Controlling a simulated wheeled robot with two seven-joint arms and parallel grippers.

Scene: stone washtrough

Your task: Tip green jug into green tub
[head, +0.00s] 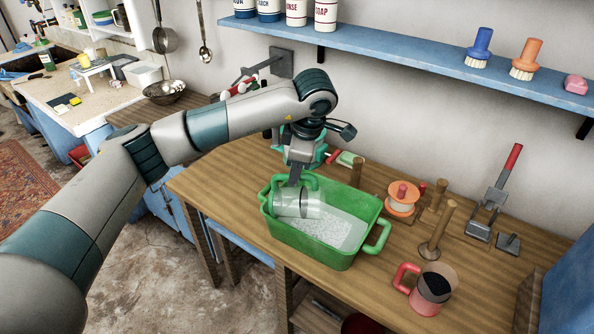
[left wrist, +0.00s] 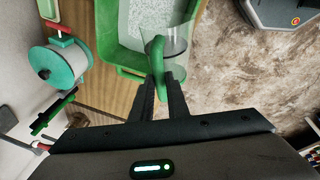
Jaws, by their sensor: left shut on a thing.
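The green jug (head: 296,204), a clear vessel with a green handle, lies tilted on its side over the left part of the green tub (head: 318,254). My left gripper (head: 295,180) is above the tub's far left rim and shut on the jug's handle. In the left wrist view the fingers (left wrist: 166,90) close around the green handle (left wrist: 157,60), and the jug's clear body (left wrist: 178,42) overlaps the tub's rim (left wrist: 125,62). The tub stands on the wooden bench and holds a pale, speckled layer. I cannot tell whether anything is left in the jug. My right gripper is not in view.
A red-handled mug (head: 432,290) with dark contents stands right of the tub near the bench's front edge. An orange spool (head: 402,198) and wooden-handled tools (head: 438,228) stand behind. A blue shelf (head: 430,62) runs above. The bench's left front is bare.

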